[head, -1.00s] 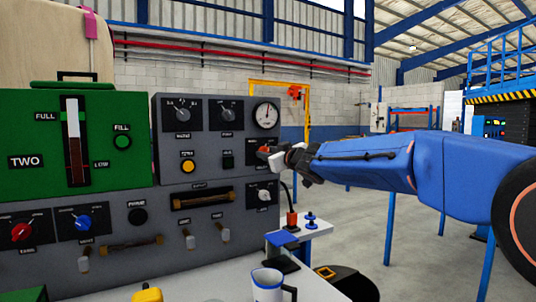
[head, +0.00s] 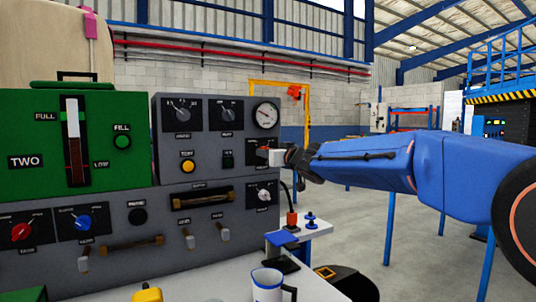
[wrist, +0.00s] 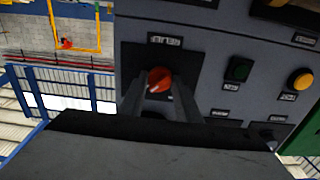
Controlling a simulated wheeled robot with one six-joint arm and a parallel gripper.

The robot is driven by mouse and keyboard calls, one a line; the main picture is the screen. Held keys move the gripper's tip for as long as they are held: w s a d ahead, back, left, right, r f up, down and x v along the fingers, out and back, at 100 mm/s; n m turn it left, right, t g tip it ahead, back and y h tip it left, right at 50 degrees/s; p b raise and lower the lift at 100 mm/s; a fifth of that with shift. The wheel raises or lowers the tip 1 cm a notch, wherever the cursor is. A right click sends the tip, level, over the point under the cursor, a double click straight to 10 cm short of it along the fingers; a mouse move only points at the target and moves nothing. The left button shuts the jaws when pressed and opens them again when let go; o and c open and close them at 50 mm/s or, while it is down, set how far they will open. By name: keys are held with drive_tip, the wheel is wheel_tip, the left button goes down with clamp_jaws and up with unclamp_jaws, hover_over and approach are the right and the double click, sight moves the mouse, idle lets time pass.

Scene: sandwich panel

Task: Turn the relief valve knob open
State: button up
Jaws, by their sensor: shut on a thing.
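The relief valve knob (wrist: 158,80) is red with a pale pointer mark. It sits on a dark plate under a label that reads "RELIEF" upside down in the wrist view. My gripper (wrist: 160,92) has one finger on each side of the knob and is shut on it. In the head view my gripper (head: 277,157) reaches the right edge of the grey panel from the right. There it hides most of the knob, and only a bit of red shows.
The grey panel (head: 215,170) carries a round gauge (head: 266,115) above the knob and a pale knob (head: 264,195) below it. A white mug (head: 267,284) stands on the bench.

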drive_tip(key=shift+f, duration=0.15)
drive_tip(key=o, duration=1.1)
drive_tip(key=shift+c, duration=0.2)
drive_tip(key=v, duration=1.7)
drive_tip(key=shift+s+d, duration=0.2)
